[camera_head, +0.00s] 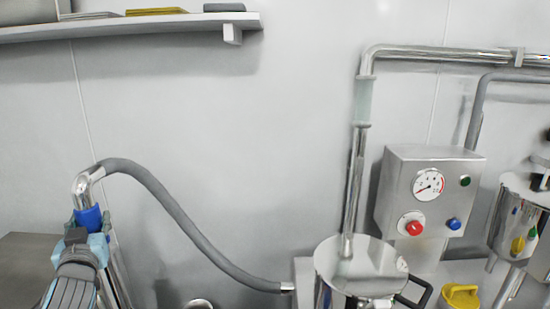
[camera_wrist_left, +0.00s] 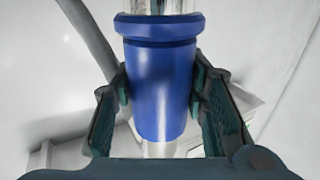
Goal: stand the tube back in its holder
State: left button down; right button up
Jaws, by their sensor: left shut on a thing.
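The tube (camera_head: 88,218) has a blue grip sleeve and a bent metal top, with a grey hose (camera_head: 190,230) running from that top to the right. It stands roughly upright at the lower left of the head view. My left gripper (camera_head: 82,243) is shut on the blue sleeve, which also fills the middle of the left wrist view (camera_wrist_left: 160,90), with a finger on each side. The tube's lower end is out of view. I cannot make out the holder for certain. My right gripper is not in view.
A steel vessel (camera_head: 360,266) with a pipe rising from its lid stands right of centre. Behind it is a control box (camera_head: 400,180) with a gauge and buttons. A small round metal rim (camera_head: 198,303) shows at the bottom edge. A wall shelf (camera_head: 130,28) hangs upper left.

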pick_arm(q)
jog(key=shift+w+d+r+h, duration=0.1)
jog(key=shift+d+r+h, duration=0.2)
jog(key=shift+d, duration=0.1)
jog(key=s+d+r+m+t+h, duration=0.1)
jog(key=s+d+r+m+h, duration=0.15)
jog(key=d+h, duration=0.35)
jog(key=s+d+r+m+t+h, duration=0.1)
jog(key=s+d+m+h, duration=0.25)
jog(key=d, duration=0.45)
jog(key=s+d+f+m+g+h+p, duration=0.1)
jog(key=s+d+f+m+h, duration=0.4)
jog(key=s+f, duration=0.9)
jog(key=d+g+h, duration=0.1)
jog(key=d+h, duration=0.1)
jog(key=d, duration=0.2)
jog(key=shift+s, duration=0.3)
